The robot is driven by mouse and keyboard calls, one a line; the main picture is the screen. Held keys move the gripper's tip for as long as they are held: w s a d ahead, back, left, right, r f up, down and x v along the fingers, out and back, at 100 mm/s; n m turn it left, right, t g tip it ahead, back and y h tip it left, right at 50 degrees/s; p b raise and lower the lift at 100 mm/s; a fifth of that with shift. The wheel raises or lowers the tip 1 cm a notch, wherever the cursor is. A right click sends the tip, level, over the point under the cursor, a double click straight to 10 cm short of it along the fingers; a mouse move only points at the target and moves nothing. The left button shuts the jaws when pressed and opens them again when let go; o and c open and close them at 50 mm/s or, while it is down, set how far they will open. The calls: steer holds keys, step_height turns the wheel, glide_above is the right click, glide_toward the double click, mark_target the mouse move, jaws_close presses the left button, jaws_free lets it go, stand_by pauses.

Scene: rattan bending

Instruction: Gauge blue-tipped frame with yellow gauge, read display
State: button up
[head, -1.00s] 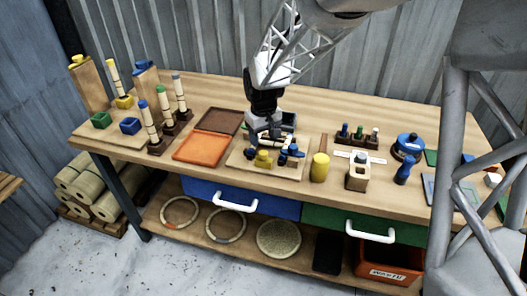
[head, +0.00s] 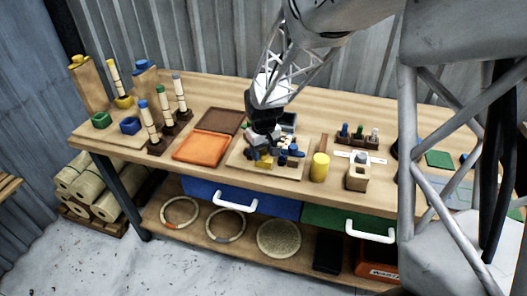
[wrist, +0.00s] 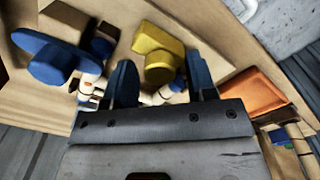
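My gripper (head: 262,146) is low over the wooden board (head: 240,164) at the middle of the bench. In the wrist view its two blue fingers (wrist: 163,82) stand apart, with the yellow gauge (wrist: 158,50) between and just beyond them. I see no clear contact. The yellow gauge also shows in the head view (head: 264,162), partly covered by my gripper. A blue gauge-like piece (wrist: 55,60) lies beside it on the board. A blue-tipped upright rattan piece (head: 148,119) stands at the left of the bench. I cannot make out a display reading.
An orange tray (head: 201,147) and a brown tray (head: 220,121) lie left of the board. A yellow cylinder (head: 320,167) and a wooden block (head: 358,176) stand to its right. Green-tipped (head: 163,101) and grey-tipped (head: 180,95) rattan pieces stand at the left.

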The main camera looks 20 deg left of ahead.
jaws_close()
steer(key=w, duration=0.7)
steer(key=shift+w, duration=0.4)
steer(key=shift+o, duration=0.9)
jaws_free()
steer(key=shift+r, duration=0.1)
step_height(320, 180, up, 8)
